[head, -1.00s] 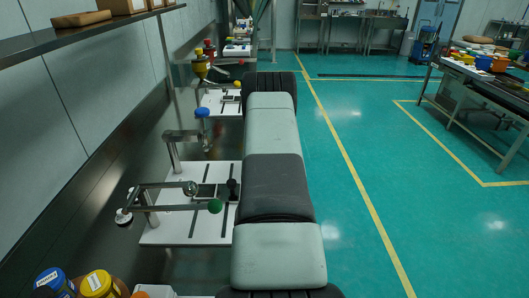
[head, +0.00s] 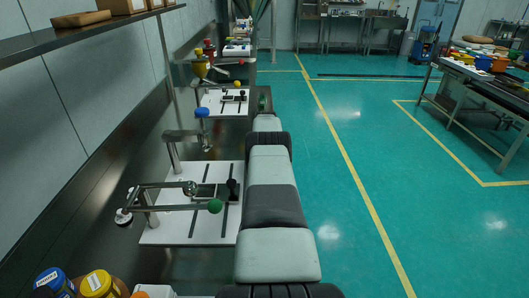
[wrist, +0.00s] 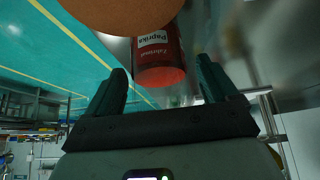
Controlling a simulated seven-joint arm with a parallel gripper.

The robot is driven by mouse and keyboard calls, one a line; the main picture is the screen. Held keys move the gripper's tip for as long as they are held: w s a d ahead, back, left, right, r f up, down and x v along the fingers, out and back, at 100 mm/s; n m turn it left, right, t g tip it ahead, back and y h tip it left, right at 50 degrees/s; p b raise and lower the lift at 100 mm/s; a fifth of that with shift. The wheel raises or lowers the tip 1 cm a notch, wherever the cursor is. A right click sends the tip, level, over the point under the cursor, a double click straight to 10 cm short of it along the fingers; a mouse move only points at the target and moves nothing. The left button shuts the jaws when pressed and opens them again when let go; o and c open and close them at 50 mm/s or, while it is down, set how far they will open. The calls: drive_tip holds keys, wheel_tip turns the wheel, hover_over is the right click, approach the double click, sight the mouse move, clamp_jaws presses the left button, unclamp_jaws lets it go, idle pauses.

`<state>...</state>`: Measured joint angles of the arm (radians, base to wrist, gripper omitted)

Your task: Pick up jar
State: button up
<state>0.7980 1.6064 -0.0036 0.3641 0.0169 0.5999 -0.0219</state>
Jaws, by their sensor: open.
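A red jar (wrist: 153,42) with a white label reading "Paprika" shows in the wrist view, in the gap between my finger tips. That view looks upside down. My gripper (wrist: 162,66) is open, with one dark green finger on each side of the jar's near end. I cannot tell whether either finger touches it. A large orange-brown rounded thing (wrist: 125,14) fills the top of the wrist view and covers part of the jar. In the head view I cannot make out this jar; my arm covers much of the bench there.
In the head view, jars with a blue lid (head: 50,279) and a yellow lid (head: 97,284) stand at the lower left. A shelf (head: 100,30) hangs above.

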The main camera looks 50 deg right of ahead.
idle(0.3)
drive_tip(key=c, duration=1)
